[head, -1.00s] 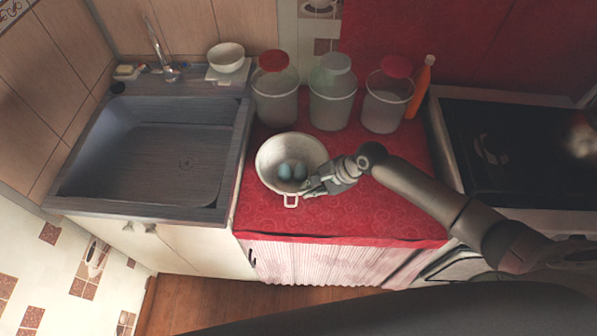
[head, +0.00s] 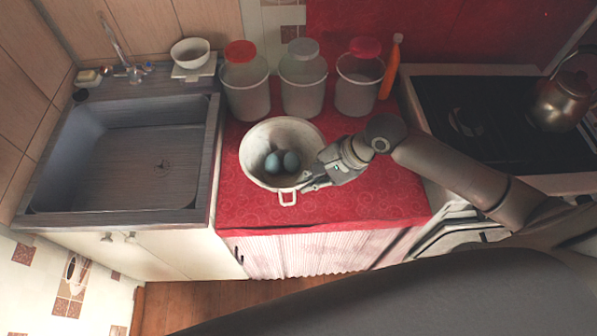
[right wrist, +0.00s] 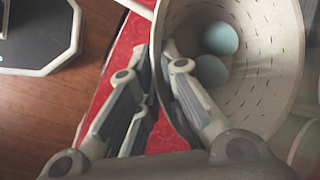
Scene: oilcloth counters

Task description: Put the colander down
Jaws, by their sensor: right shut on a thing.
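The white colander (head: 258,139) is over the red oilcloth counter (head: 350,205), with two blue-green eggs (head: 282,161) inside it. It looks upright; whether its base touches the cloth I cannot tell. My right gripper (head: 308,185) is shut on the colander's rim at its right front side, near the white loop handle (head: 288,198). In the right wrist view the fingers (right wrist: 162,75) straddle the colander wall (right wrist: 270,95), one inside and one outside. The eggs also show there (right wrist: 217,55). My left gripper is not in view.
Several lidded jars, one of them a white-lidded jar (head: 303,85), stand behind the colander. An orange bottle (head: 390,68) is beside them. The sink (head: 120,150) is at left, the stove with a kettle (head: 562,103) at right. Red cloth is clear right of my gripper.

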